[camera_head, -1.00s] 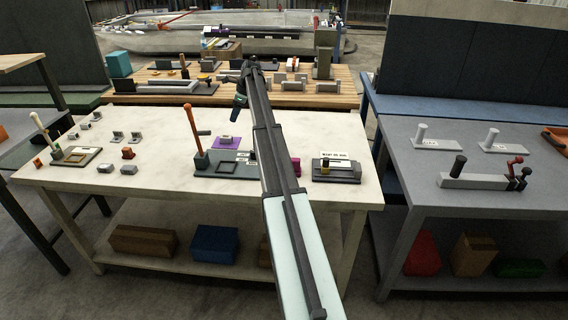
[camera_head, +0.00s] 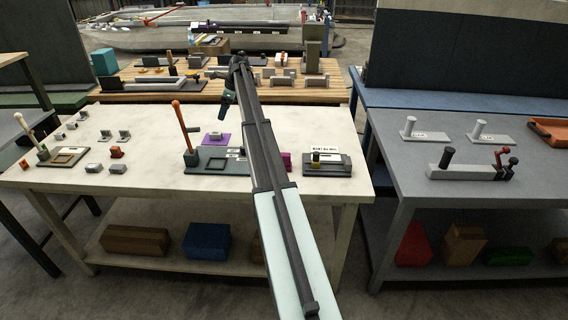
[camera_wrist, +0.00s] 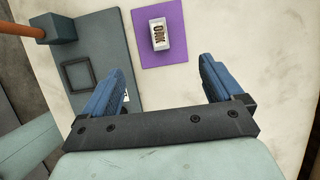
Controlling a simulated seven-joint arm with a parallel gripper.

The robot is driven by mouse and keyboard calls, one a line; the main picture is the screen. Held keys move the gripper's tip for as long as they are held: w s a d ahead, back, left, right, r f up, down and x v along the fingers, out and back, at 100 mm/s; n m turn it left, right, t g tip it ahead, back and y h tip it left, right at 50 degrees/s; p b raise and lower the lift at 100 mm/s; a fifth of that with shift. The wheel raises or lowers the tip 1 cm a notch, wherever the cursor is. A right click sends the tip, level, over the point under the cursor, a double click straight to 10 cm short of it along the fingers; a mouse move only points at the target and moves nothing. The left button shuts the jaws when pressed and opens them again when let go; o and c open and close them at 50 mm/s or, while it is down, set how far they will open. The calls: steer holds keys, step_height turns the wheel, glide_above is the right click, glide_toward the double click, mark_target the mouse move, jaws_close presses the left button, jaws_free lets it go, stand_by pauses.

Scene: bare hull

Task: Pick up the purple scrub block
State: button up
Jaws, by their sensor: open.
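A small pale block (camera_head: 215,137) with a dark-marked top lies on a flat purple mat (camera_head: 206,143) on the white table. In the wrist view the block (camera_wrist: 160,35) sits near the middle of the purple mat (camera_wrist: 178,52), ahead of my fingers. A magenta-purple block (camera_head: 286,161) stands right of my arm, partly hidden by it; it is not in the wrist view. I cannot tell for certain which is the scrub block. My gripper (camera_wrist: 165,66) is open and empty, with its blue fingers either side of bare tabletop. In the head view my gripper (camera_head: 225,106) hangs above the table.
A grey-green plate (camera_head: 207,163) with an upright orange-handled lever (camera_head: 181,128) stands just left of and in front of the mat. A dark fixture (camera_head: 327,164) sits at the right. Several small blocks lie at the left. Bare table surrounds the mat's right side.

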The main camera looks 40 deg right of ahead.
steer(key=s+d+r+m+h, duration=0.1)
steer(key=s+d+r, duration=0.15)
steer(key=s, duration=0.45)
steer(key=s+d+r, duration=0.1)
steer(key=s+d, duration=0.3)
steer(key=s, duration=0.3)
steer(key=s+a+n+g, duration=0.1)
steer(key=s+n, duration=0.5)
steer(key=s+a+f+n+g+h, duration=0.1)
steer(key=s+n, duration=0.5)
steer(key=s+a+f+n+g+h, duration=0.1)
steer(key=s+n, duration=0.5)
steer(key=n, duration=0.1)
steer(key=shift+s+f, duration=0.1)
steer(key=shift+f, duration=0.05)
step_height(320, 180, down, 8)
steer(key=shift+f, duration=0.1)
steer(key=shift+d+f, duration=0.25)
steer(key=shift+f, duration=1.1)
steer(key=shift+d+f, duration=0.25)
steer(key=shift+f, duration=1.05)
steer(key=c, duration=1.2)
